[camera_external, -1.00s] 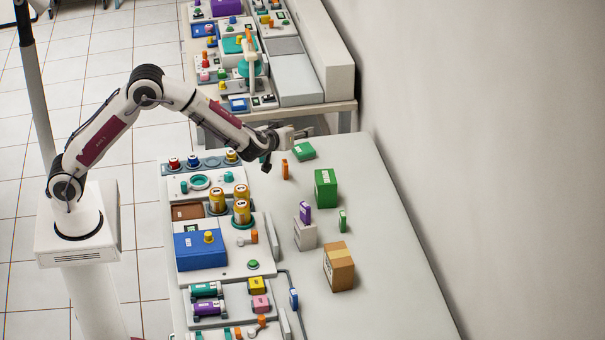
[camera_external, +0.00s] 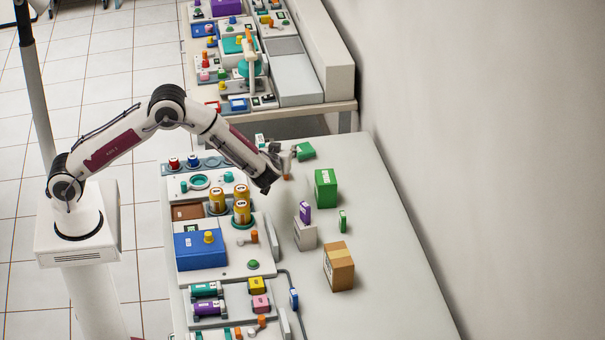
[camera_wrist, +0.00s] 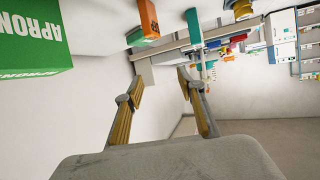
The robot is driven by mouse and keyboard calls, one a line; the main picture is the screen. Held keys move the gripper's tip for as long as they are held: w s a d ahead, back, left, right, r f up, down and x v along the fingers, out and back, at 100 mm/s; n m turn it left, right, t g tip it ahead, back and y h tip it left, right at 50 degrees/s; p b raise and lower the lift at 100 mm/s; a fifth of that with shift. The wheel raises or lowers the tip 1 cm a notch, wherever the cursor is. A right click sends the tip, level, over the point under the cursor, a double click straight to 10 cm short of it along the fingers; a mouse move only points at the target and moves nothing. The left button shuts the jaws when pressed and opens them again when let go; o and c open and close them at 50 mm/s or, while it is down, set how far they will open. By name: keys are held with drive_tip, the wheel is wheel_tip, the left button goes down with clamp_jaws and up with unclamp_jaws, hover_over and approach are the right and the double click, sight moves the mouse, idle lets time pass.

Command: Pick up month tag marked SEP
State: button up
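I cannot read SEP on any piece, so I cannot tell which is the month tag. Small upright tag-like pieces stand on the white table: a purple one (camera_external: 305,211) on a grey block, a green one (camera_external: 342,222) and a blue one (camera_external: 293,299). An orange piece (camera_external: 287,178) is partly hidden behind my gripper (camera_external: 285,160). In the wrist view an orange block (camera_wrist: 148,18) shows at the top, beyond the fingers. My gripper (camera_wrist: 162,88) has its two fingers apart with nothing between them, above the far part of the table.
A green box marked APRON (camera_wrist: 32,45) is close at the wrist view's left; a green box (camera_external: 326,188) stands right of my gripper. A low green box (camera_external: 306,151) lies behind. A brown box (camera_external: 339,267) is nearer. Trays with yellow jars (camera_external: 241,213) line the left. The table's right side is clear.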

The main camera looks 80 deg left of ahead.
drive_tip(key=shift+f, duration=2.85)
drive_tip(key=shift+f, duration=0.1)
drive_tip(key=shift+f, duration=0.5)
drive_tip(key=shift+x, duration=2.5)
clamp_jaws()
